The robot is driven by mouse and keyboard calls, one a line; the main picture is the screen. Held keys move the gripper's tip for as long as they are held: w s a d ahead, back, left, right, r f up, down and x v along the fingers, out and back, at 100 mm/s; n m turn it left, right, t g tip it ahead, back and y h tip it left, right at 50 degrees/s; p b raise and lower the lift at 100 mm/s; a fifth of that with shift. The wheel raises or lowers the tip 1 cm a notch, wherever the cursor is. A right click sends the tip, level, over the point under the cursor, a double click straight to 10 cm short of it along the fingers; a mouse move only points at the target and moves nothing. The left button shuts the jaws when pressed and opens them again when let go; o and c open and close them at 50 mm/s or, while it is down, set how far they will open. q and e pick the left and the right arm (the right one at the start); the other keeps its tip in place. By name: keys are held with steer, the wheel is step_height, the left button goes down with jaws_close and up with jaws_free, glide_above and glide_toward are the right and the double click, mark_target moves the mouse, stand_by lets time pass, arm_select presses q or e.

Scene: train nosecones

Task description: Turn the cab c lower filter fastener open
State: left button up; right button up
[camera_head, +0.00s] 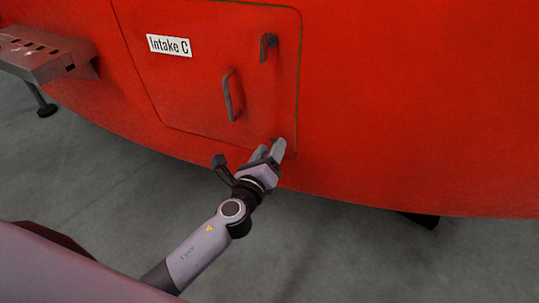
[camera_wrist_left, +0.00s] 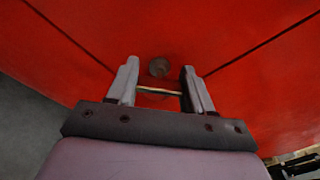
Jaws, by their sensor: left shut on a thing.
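The red hatch labelled "Intake C" (camera_head: 205,85) is closed flush in the head view. Its upper fastener (camera_head: 268,46) is a dark lever pointing down at the hatch's upper right. My left gripper (camera_head: 272,152) is at the hatch's lower right corner, mostly hiding the lower fastener there. In the left wrist view, the lower fastener shows as a round base (camera_wrist_left: 158,67) with a pale bar across the gap between the fingertips of my left gripper (camera_wrist_left: 160,80). The fingers are shut on this fastener. Its exact turn angle is hard to tell. My right gripper is out of view.
A dark pull handle (camera_head: 232,95) sticks out of the hatch, up and left of my left gripper. A metal step (camera_head: 45,60) stands at the far left. The red body (camera_head: 420,100) to the right is bare. The grey floor (camera_head: 350,250) looks clear.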

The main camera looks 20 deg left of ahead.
arm_select(q)
steer(key=n+b, duration=0.2)
steer(key=n, duration=0.3)
steer(key=shift+f+n, duration=0.15)
steer(key=shift+n, duration=0.15)
steer(key=shift+n+b, duration=0.45)
steer(key=shift+n, duration=1.75)
steer(key=o, duration=1)
steer(key=shift+o, duration=0.2)
steer(key=shift+s, duration=0.1)
